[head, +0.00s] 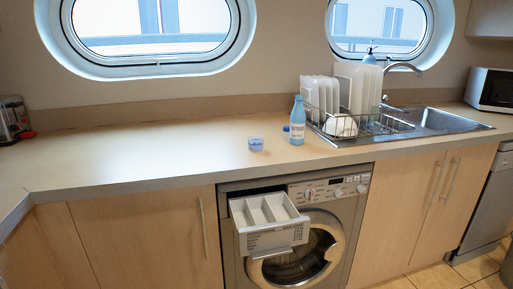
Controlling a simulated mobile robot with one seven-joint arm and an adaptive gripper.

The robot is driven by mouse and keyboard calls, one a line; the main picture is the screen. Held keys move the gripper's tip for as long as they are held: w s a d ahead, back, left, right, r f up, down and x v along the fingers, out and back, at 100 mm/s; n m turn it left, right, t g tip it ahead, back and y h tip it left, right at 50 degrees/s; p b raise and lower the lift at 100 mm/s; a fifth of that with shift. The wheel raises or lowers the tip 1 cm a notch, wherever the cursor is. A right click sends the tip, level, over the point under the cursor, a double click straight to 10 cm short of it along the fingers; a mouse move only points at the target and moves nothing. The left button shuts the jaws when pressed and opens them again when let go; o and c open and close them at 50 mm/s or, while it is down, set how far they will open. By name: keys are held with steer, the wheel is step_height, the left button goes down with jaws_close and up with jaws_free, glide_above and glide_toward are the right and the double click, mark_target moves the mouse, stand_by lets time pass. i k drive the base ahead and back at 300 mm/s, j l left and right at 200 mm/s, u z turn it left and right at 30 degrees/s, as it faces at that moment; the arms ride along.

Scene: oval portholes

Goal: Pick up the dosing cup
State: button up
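The dosing cup (256,144) is a small clear cup with a bluish tint. It stands on the wooden counter (130,160) in the head view, near the front edge above the washing machine. Nothing touches it. A light blue bottle (297,123) with a white label stands upright to its right, and a small blue cap (286,128) lies between them. My gripper is not in view.
Below, the washing machine (355,205) has its detergent drawer (270,237) pulled out. A dish rack (372,125) with white plates and a sink (440,121) are at the right. The counter left of the cup is clear. A dark appliance (10,122) stands far left.

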mark_target(255, 142)
steer(key=i+l+z, duration=0.25)
steer(key=i+l, duration=0.35)
steer(key=i+l+z, duration=0.2)
steer(key=i, duration=0.25)
